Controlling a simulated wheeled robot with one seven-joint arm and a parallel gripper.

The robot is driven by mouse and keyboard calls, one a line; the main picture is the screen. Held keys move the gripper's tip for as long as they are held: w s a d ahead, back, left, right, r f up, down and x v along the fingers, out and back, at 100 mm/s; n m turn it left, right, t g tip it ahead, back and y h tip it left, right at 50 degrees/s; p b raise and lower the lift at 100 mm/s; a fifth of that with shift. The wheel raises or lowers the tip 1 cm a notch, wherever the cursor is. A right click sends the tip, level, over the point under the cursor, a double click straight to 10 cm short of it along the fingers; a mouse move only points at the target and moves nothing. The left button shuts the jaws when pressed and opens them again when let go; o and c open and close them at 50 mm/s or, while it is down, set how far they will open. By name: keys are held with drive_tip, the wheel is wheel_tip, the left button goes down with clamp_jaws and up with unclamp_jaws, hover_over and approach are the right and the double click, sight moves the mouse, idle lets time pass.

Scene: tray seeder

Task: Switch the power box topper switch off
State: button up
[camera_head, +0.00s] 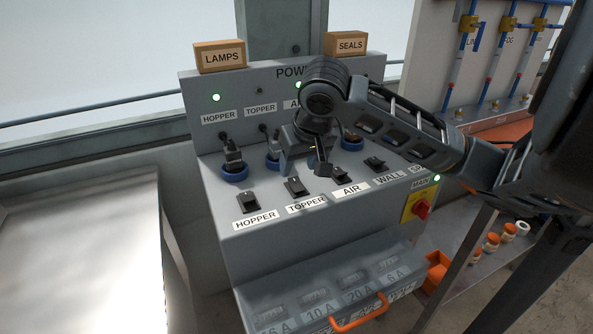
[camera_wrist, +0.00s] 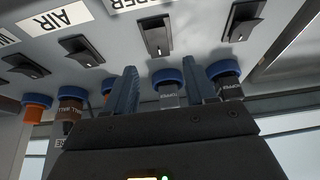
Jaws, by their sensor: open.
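The power box (camera_head: 225,180) stands in front of me, with a row of black rocker switches on its sloped face. The topper switch (camera_head: 296,186) sits above its TOPPER label, between the hopper switch (camera_head: 248,202) and the air switch. It also shows in the wrist view (camera_wrist: 156,35). I cannot tell which way its rocker is tipped. The topper lamp (camera_head: 259,90) looks dark, while the hopper lamp (camera_head: 216,97) glows green. My gripper (camera_head: 305,168) is open and empty, just behind the topper switch and apart from it. The topper plug (camera_wrist: 168,92) shows between its fingers.
Plugs in blue sockets (camera_head: 235,172) stand behind the switches, close to my fingers. LAMPS (camera_head: 219,57) and SEALS (camera_head: 345,44) blocks sit on top. A red main switch (camera_head: 421,210) is at the right. A drawer with an orange handle (camera_head: 358,314) is below.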

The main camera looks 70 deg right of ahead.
drive_tip(key=shift+v, duration=1.6)
